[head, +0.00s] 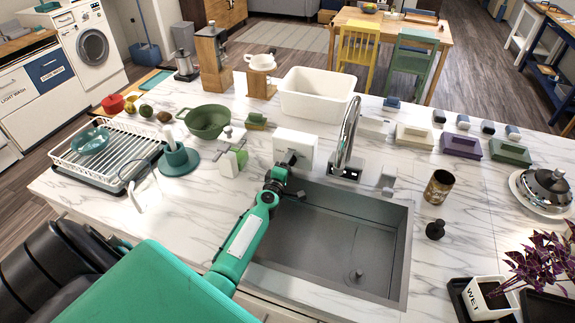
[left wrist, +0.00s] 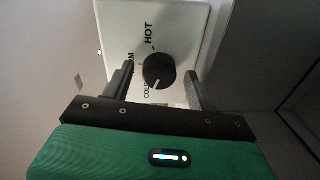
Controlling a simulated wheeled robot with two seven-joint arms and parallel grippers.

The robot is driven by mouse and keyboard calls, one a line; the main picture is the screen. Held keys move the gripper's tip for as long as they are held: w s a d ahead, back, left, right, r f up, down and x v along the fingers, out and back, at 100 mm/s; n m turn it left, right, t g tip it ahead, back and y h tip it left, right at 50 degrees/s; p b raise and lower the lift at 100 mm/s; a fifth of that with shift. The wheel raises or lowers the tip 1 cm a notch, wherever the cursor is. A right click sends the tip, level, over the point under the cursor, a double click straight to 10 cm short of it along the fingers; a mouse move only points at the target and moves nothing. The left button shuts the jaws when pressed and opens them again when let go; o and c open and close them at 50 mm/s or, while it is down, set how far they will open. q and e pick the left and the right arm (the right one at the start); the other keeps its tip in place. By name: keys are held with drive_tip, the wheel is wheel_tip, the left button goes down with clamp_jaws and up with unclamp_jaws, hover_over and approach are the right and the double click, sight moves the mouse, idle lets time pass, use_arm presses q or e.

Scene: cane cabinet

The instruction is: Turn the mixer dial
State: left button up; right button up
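The mixer dial (left wrist: 158,70) is a round black knob on a white panel (left wrist: 185,25) marked HOT and COLD, with a partly hidden label between them. Its white pointer mark faces down toward the COLD side. My left gripper (left wrist: 161,78) is open, with one finger on each side of the dial and visible gaps to both. In the head view the white panel (head: 293,146) stands at the sink's back left edge. My left gripper (head: 286,188) is in front of it and largely hides the dial. My right gripper is not in view.
The steel sink (head: 335,235) lies right of my left forearm, with a tall faucet (head: 349,130) behind it. A brass tin (head: 438,187) stands right of the sink.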

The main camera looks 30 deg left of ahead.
use_arm(q)
drive_tip(key=v, duration=1.3)
drive_tip(key=shift+s+p, duration=0.35)
drive_tip(key=shift+s, duration=0.05)
drive_tip(key=shift+d+f, duration=0.1)
drive_tip(key=shift+d, duration=0.05)
